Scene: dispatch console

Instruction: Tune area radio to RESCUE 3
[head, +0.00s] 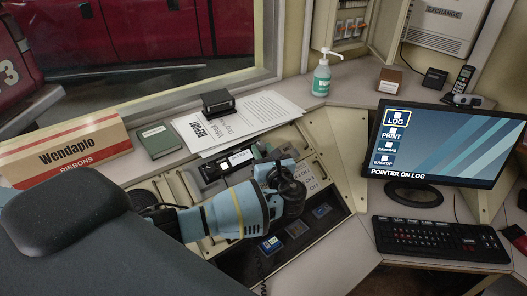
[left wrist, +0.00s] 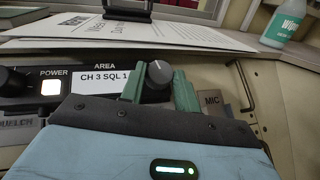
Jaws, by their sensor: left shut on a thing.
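The area radio (head: 212,172) is set in the sloped console, partly hidden by my left arm. My left gripper (left wrist: 158,90) is shut on this knob, one green finger on each side. In the head view the left gripper (head: 262,153) is at the radio's right end. My right gripper is not in view.
A lit POWER button (left wrist: 51,88) is left of the display, and a MIC label (left wrist: 211,99) is right of the knob. Papers (head: 262,110) lie just behind the radio. A monitor (head: 440,145) and keyboard (head: 440,240) stand at the right.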

